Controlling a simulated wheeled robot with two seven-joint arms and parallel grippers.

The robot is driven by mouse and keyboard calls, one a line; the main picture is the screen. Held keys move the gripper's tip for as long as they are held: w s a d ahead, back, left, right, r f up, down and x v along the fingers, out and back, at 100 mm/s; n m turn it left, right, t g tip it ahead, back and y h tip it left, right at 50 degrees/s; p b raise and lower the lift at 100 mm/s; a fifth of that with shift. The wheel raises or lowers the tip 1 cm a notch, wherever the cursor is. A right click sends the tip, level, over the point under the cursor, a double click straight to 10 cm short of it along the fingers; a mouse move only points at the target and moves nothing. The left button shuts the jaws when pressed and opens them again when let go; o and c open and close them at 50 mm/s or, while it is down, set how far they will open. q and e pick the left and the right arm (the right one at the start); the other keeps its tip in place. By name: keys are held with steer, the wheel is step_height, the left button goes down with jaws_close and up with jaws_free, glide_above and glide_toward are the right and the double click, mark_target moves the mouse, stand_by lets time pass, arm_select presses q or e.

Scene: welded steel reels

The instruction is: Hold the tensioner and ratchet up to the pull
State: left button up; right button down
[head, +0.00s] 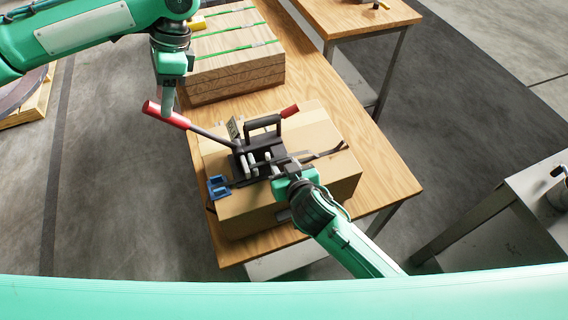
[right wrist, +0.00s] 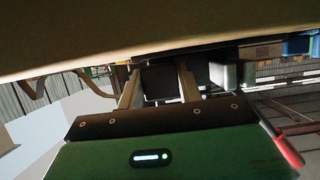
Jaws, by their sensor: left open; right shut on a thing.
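The tensioner (head: 243,160) is a dark metal tool lying on top of a cardboard box (head: 318,138). Its long ratchet lever (head: 212,135) slants up to the left and ends in a red grip (head: 167,115). A second, dark handle with a red end (head: 268,121) stands at its back. My left gripper (head: 168,104) is open, with its fingers at the red grip; whether they touch it is unclear. My right gripper (head: 279,174) is shut on the tensioner at its near right side. In the right wrist view a dark part of the tensioner (right wrist: 160,82) sits between the fingers.
A dark strap (head: 328,153) crosses the box, with a blue buckle (head: 217,186) at its left. The box stands on a wooden table (head: 385,165). A stack of strapped boards (head: 235,60) lies behind it. A grey bench (head: 530,190) stands at right.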

mark_target(163, 120)
arm_select(q)
steer(key=shift+x, duration=3.15)
jaws_close()
